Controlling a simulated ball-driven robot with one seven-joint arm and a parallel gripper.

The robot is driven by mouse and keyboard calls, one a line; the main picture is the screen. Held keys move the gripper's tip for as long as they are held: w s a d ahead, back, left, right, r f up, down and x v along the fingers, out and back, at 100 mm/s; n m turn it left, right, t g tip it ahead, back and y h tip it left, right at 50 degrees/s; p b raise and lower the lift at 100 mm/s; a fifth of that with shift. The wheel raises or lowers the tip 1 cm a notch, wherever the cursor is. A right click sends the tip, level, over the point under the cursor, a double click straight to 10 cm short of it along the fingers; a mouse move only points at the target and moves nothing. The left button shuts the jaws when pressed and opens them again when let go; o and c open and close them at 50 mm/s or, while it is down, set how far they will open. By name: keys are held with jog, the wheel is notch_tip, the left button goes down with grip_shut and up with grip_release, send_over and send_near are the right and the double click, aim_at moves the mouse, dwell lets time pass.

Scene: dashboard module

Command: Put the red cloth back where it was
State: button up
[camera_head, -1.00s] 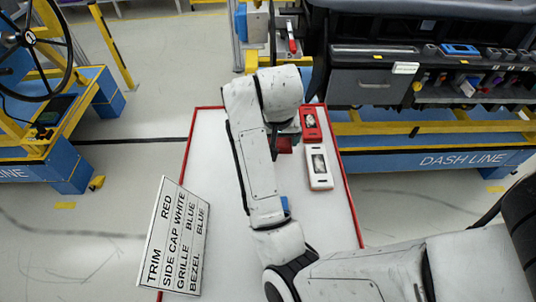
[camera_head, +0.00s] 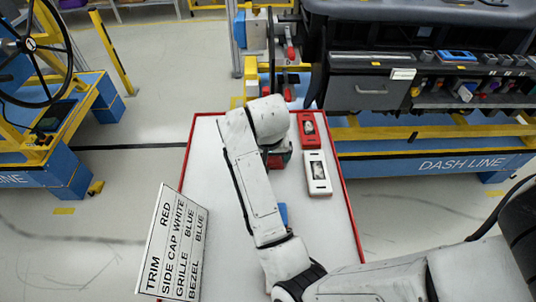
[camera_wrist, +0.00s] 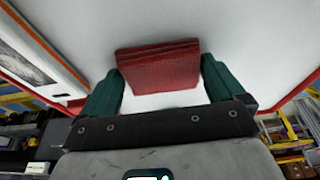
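The red cloth (camera_wrist: 158,66) is a small folded bundle between the two green fingers of my gripper (camera_wrist: 161,72) in the wrist view. In the head view only a bit of the red cloth (camera_head: 275,161) shows below my gripper (camera_head: 281,157), over the white table (camera_head: 212,165) with a red rim. Most of the cloth is hidden there by my arm. I cannot tell whether the cloth touches the tabletop.
A red part (camera_head: 308,139) and a white part (camera_head: 317,174) lie along the table's right side. A blue thing (camera_head: 283,214) is partly hidden by my arm. A trim list sign (camera_head: 174,243) stands at the front left. The table's left part is clear.

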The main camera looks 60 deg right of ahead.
jog(key=shift+o, duration=0.2)
jog(key=shift+r, duration=0.1)
jog(key=p+v, duration=0.2)
jog(key=v, duration=1)
jog(key=shift+p, duration=0.35)
jog(key=shift+r, duration=0.1)
